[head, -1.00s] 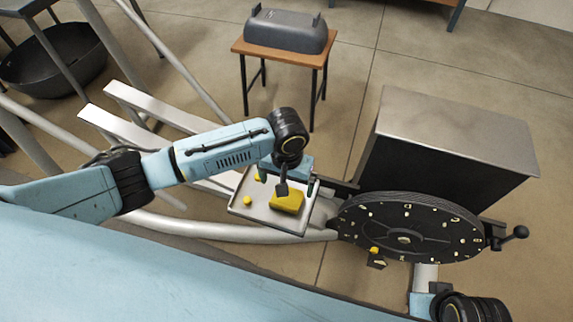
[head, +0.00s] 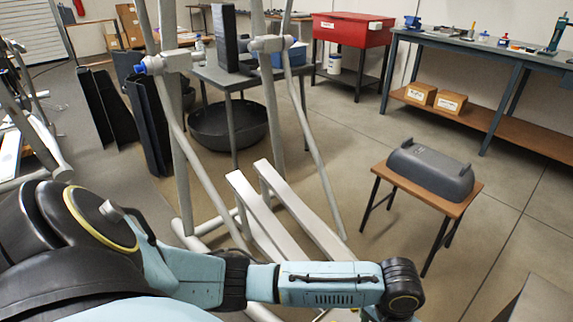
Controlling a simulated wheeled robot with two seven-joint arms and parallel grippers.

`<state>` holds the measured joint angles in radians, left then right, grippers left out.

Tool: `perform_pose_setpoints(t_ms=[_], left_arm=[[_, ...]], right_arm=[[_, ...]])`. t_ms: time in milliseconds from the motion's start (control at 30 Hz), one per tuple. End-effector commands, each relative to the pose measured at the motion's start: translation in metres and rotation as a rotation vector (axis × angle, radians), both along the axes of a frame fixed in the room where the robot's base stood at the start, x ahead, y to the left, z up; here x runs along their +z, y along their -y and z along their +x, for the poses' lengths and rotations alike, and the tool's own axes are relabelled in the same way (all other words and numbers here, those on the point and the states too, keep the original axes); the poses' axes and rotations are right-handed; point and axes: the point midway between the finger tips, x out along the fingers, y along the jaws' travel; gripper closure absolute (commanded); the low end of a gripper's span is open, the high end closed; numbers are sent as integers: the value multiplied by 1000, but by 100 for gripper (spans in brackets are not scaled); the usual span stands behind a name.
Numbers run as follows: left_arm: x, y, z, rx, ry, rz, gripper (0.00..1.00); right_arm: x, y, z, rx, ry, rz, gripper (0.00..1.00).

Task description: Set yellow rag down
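The yellow rag is out of view now; a second ago it lay on a light tray below my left gripper. My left arm enters from the left, with its black wrist joint at the lower right of centre. The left gripper's fingers are below the bottom edge, so their state is hidden. My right gripper is out of view.
A grey plastic cover (head: 431,171) sits on a small wooden table (head: 452,208) at the right. Pale beams (head: 305,209) and grey frame tubes stand beyond my arm. A black tub (head: 228,128), a red cabinet (head: 352,30) and a workbench (head: 508,62) are behind.

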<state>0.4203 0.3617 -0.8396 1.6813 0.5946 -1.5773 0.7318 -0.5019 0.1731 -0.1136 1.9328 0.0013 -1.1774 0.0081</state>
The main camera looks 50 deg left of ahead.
Motion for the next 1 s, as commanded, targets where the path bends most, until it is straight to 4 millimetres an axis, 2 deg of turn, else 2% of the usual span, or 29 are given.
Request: perform_pose_setpoints(t_ms=[33, 167, 267, 433, 600, 700, 800, 1000], left_arm=[[-13, 3, -14, -9, 8, -39, 2], [-37, -6, -37, -26, 82, -94, 2], [-55, -27, -57, -27, 135, -86, 2], [-80, -74, -94, -29, 187, -10, 2], [-97, -123, -136, -47, 202, 99, 2], [-101, -143, -154, -61, 201, 150, 2], [-102, -153, -161, -69, 203, 176, 2], [-102, -155, -162, -72, 203, 180, 2]], right_arm=[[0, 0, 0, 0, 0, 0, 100], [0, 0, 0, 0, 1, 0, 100], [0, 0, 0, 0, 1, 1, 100], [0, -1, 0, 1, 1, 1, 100], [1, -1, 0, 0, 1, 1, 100], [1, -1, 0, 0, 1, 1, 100], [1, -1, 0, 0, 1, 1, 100], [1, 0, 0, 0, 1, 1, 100]])
